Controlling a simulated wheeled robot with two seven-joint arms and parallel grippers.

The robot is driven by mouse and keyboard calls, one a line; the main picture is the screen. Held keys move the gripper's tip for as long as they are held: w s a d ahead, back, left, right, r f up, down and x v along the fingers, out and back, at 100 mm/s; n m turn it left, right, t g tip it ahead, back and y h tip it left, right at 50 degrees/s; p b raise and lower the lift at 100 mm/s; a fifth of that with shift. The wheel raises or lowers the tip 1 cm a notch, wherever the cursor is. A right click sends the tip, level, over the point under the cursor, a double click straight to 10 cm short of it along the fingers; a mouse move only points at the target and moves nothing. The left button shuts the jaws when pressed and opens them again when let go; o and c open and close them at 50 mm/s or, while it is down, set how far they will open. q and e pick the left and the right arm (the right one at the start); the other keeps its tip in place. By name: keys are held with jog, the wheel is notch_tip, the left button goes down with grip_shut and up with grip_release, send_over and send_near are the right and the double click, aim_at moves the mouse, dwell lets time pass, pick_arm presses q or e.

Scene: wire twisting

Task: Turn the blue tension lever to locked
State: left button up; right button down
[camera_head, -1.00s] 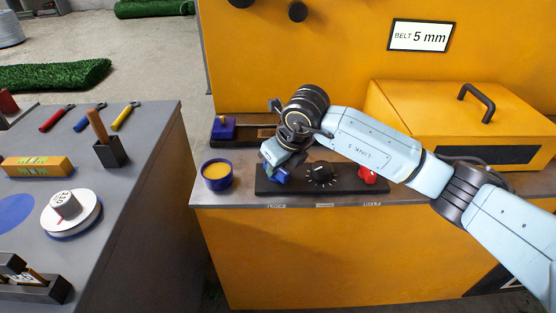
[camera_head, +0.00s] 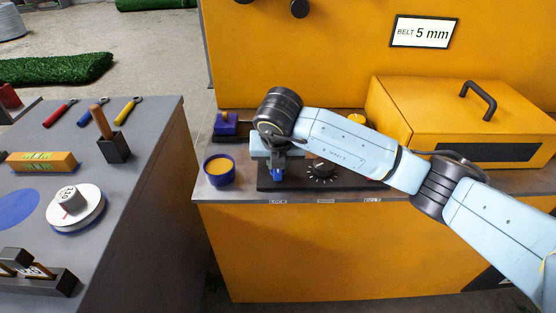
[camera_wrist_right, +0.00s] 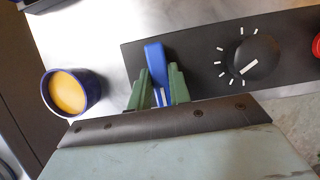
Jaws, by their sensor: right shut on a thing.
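The blue tension lever (camera_wrist_right: 156,62) stands on the left end of the black control panel (camera_wrist_right: 195,52). In the right wrist view my right gripper (camera_wrist_right: 158,85) has its green fingers shut on the lever, one on each side. In the head view a small part of the blue lever (camera_head: 277,174) shows below my right wrist, above the LOCK label (camera_head: 278,202). The wrist hides most of the lever and the fingers there. The lever leans slightly in the wrist view. My left gripper is not in view.
A black dial (camera_head: 321,169) sits right of the lever. A blue cup with yellow contents (camera_head: 219,170) stands just left of the panel. A yellow box with a handle (camera_head: 460,120) is at the right. A grey bench (camera_head: 140,190) with tools stands left, across a gap.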

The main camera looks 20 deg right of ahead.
dwell(0.5)
jog(key=c, duration=1.3)
grip_release()
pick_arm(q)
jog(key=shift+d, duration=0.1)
pick_arm(e)
jog(key=shift+s+r, duration=0.1)
jog(key=shift+r, duration=0.15)
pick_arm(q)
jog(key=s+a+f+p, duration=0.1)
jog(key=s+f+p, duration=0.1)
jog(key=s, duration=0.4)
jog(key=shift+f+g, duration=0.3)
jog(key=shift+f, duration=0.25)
pick_arm(e)
jog(key=v, duration=1.3)
jog(key=shift+a+f, duration=0.1)
jog(key=shift+f, duration=0.05)
